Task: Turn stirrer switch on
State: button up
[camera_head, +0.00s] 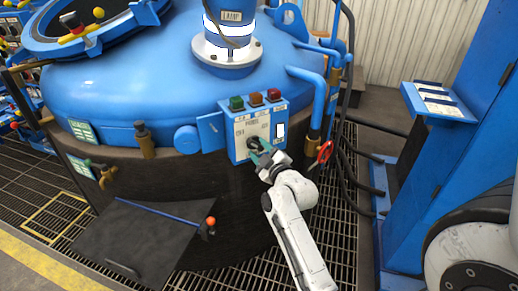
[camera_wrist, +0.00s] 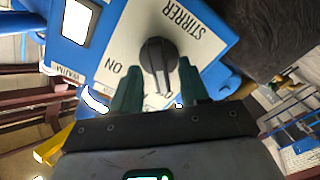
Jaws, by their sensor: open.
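The stirrer switch is a dark round knob with a raised grip bar (camera_wrist: 158,55) on a white plate marked STIRRER and ON. In the wrist view the bar runs roughly up and down the picture, and the ON mark is to its left. In the head view the switch sits low on the blue control box (camera_head: 239,150), mostly hidden by my gripper (camera_head: 264,155). My gripper is open, with one green finger on each side of the knob in the wrist view (camera_wrist: 158,75). I cannot tell whether the fingers touch it.
Green, brown and red buttons (camera_head: 255,99) top the box. Pipes and hoses (camera_head: 340,130) with a red-handled valve (camera_head: 325,152) stand right of the box. A dark plate with a blue rod (camera_head: 150,212) lies at lower left.

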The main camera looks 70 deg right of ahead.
jog(key=shift+w+d, duration=0.25)
jog(key=shift+w, duration=0.1)
grip_shut()
